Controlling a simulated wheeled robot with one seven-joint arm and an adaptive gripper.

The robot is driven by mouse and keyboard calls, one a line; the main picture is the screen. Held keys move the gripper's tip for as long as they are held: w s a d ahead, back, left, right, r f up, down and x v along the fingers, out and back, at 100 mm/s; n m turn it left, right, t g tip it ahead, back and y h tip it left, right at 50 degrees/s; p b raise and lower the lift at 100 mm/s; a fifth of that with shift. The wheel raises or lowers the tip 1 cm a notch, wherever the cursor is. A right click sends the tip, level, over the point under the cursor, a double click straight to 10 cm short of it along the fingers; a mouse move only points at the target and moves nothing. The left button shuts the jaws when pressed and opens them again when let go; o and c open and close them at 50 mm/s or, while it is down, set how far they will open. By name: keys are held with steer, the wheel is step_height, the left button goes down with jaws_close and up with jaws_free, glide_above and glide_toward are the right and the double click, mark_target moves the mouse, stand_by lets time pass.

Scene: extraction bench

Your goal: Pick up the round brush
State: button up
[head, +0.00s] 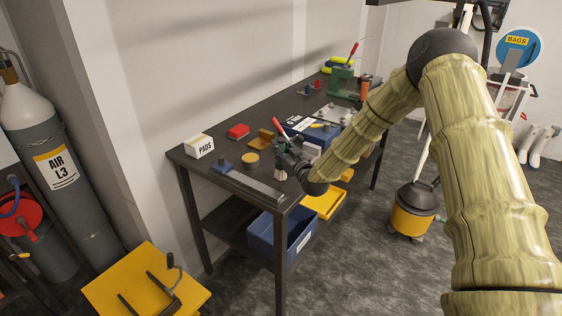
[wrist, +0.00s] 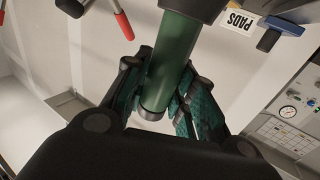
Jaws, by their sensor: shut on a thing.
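The round brush has a green handle (wrist: 172,62) that runs between my fingers in the wrist view. Its pale bristles (head: 281,174) show under the gripper in the head view, close above the bench top. My gripper (head: 288,160) is over the front part of the dark bench (head: 217,160). In the wrist view my gripper (wrist: 165,95) is shut on the green handle, with one finger on each side. In the head view the fingers hide most of the handle. I cannot tell whether the bristles touch the bench.
A grey metal bar (head: 256,187) lies along the bench's front edge. A red-handled tool (head: 279,127) is just behind my gripper.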

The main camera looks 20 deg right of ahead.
mark_target(283, 142)
steer(key=shift+r+b, duration=0.65)
steer(key=shift+r, duration=0.05)
steer(key=shift+r+b, duration=0.55)
steer(key=shift+r, duration=0.3)
steer(key=s+a+r+b, duration=0.2)
steer(key=s+b, duration=0.3)
steer(key=s, duration=1)
steer(key=shift+s+b, duration=0.3)
steer(key=shift+s, duration=0.1)
steer(key=shift+f, duration=0.1)
